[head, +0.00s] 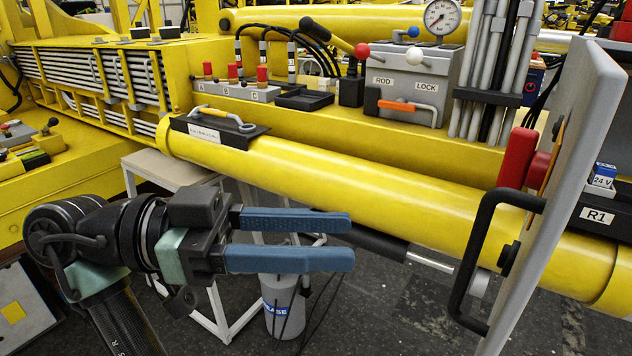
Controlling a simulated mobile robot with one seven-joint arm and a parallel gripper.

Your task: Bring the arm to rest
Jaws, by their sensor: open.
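My gripper (352,241) is in the lower left of the head view. Its two blue fingers point right and are spread apart with nothing between them. My arm (120,310) rises from the bottom edge to the gripper. The fingers are in front of and below the long yellow cylinder (360,186) in the picture. I see no contact between the fingers and anything else.
A grey panel (567,190) with a black handle (478,250) and a red part stands open at right. A grey ROD/LOCK box (412,80) with a gauge is behind the cylinder. A white stand (222,322) and a grey canister (283,305) are below my gripper.

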